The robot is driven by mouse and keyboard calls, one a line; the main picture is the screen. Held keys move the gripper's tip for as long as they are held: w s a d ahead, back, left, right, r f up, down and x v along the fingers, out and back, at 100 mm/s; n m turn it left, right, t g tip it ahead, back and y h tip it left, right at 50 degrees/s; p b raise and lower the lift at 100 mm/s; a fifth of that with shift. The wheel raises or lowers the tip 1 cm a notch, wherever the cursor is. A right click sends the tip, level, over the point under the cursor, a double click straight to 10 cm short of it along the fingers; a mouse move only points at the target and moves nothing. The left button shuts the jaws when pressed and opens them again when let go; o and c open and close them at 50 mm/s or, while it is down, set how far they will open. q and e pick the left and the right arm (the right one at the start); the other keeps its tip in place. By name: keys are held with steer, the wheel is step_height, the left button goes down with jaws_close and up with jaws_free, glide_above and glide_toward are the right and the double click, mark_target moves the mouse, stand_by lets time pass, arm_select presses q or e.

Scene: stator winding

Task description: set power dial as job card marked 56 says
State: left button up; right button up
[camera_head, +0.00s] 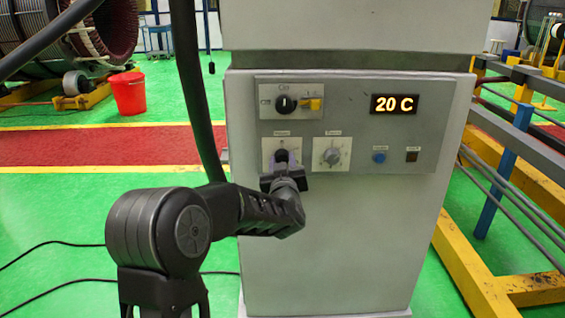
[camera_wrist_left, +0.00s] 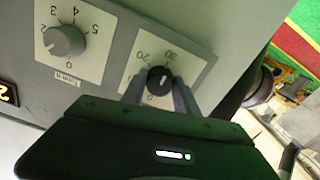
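A grey cabinet panel (camera_head: 360,100) carries two lower dials. The right one has a grey knob (camera_head: 332,156), and its scale runs from 0 to 5 in the left wrist view, where the knob (camera_wrist_left: 64,41) stands at left. Its small label there is upside down and hard to read. The left dial has a black knob (camera_head: 281,156) with a scale showing 0, 20 and 30. My left gripper (camera_head: 283,172) is at this black knob (camera_wrist_left: 160,80), one finger on each side; whether the fingers press on it is unclear. No job card shows. My right gripper is out of view.
Above the dials are a black rotary switch (camera_head: 285,104) with a yellow handle and a lit display (camera_head: 394,104) reading 20 C. A blue button (camera_head: 379,157) is right of the dials. Yellow and blue racks (camera_head: 505,170) stand at right. A red bucket (camera_head: 129,93) stands at left.

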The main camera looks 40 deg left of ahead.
arm_select(q)
steer(key=o, duration=0.4)
steer(key=shift+o, duration=0.2)
steer(key=v, duration=0.8)
steer(key=shift+w, duration=0.1)
